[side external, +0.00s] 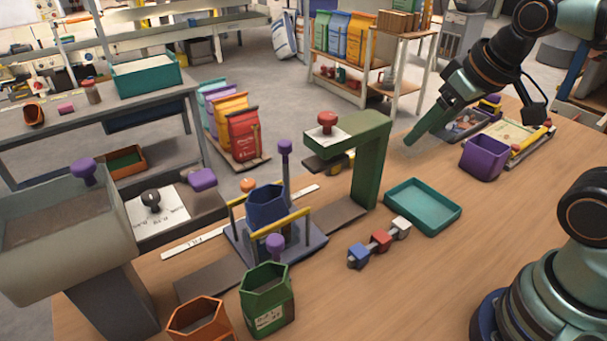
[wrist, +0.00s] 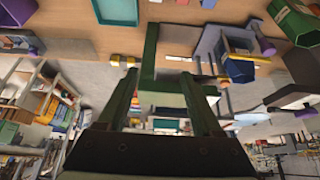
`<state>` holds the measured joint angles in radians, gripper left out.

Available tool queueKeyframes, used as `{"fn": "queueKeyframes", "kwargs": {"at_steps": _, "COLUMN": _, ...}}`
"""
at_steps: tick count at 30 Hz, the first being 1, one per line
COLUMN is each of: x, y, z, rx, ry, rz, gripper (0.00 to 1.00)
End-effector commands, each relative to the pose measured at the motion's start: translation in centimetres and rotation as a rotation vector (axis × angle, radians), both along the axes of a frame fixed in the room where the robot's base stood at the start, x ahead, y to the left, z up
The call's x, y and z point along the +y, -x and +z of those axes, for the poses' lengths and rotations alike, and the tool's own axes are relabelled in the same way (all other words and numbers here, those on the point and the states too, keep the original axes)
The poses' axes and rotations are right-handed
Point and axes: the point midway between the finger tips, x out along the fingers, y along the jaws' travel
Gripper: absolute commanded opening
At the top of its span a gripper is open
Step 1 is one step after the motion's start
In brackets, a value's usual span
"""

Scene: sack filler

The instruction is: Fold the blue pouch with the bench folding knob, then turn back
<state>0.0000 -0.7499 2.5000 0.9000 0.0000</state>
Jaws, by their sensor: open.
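The blue pouch (side external: 265,206) stands upright with its mouth open in a grey-purple fixture (side external: 290,250) with yellow side bars. It also shows at the right in the wrist view (wrist: 238,70). A black knob (side external: 151,198) sits on a white marked plate on the bench at left; its lettering is too small to read. Which knob is the folding knob I cannot tell for sure. My gripper (side external: 411,138) is in the air at the upper right, beyond the green press frame and well away from pouch and knob. In the wrist view its fingers (wrist: 158,82) are apart and empty.
A green press frame (side external: 371,165) with a red knob (side external: 327,120) stands between my gripper and the pouch. A teal tray (side external: 424,222), a purple bin (side external: 484,160), a green pouch (side external: 266,300) and an orange pouch (side external: 200,322) are around.

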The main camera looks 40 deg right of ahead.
Motion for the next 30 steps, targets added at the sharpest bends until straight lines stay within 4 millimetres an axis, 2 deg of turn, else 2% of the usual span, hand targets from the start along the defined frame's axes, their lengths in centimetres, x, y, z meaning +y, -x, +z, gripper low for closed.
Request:
{"fn": "queueKeyframes", "kwargs": {"at_steps": 7, "x": 0.0, "y": 0.0, "z": 0.0, "rx": 0.0, "ry": 0.0, "rz": 0.0, "gripper": 0.67}}
{"fn": "queueKeyframes", "kwargs": {"at_steps": 8, "x": 0.0, "y": 0.0, "z": 0.0, "rx": 0.0, "ry": 0.0, "rz": 0.0, "gripper": 0.56}}
{"fn": "queueKeyframes", "kwargs": {"at_steps": 9, "x": 0.0, "y": 0.0, "z": 0.1, "rx": 0.0, "ry": 0.0, "rz": 0.0, "gripper": 0.52}}
{"fn": "queueKeyframes", "kwargs": {"at_steps": 11, "x": 0.0, "y": -0.1, "z": 0.4, "rx": -0.002, "ry": 0.0, "rz": 0.0, "gripper": 0.52}}
{"fn": "queueKeyframes", "kwargs": {"at_steps": 14, "x": 0.0, "y": -0.1, "z": 1.9, "rx": -0.005, "ry": 0.0, "rz": 0.0, "gripper": 0.52}}
{"fn": "queueKeyframes", "kwargs": {"at_steps": 19, "x": 0.0, "y": -0.1, "z": 5.6, "rx": -0.005, "ry": 0.0, "rz": 0.001, "gripper": 0.52}}
{"fn": "queueKeyframes", "kwargs": {"at_steps": 26, "x": 2.7, "y": -3.6, "z": 6.6, "rx": 0.023, "ry": 0.01, "rz": 0.1, "gripper": 0.52}}
{"fn": "queueKeyframes", "kwargs": {"at_steps": 30, "x": 5.1, "y": -6.3, "z": 7.3, "rx": 0.037, "ry": 0.017, "rz": 0.174, "gripper": 0.52}}
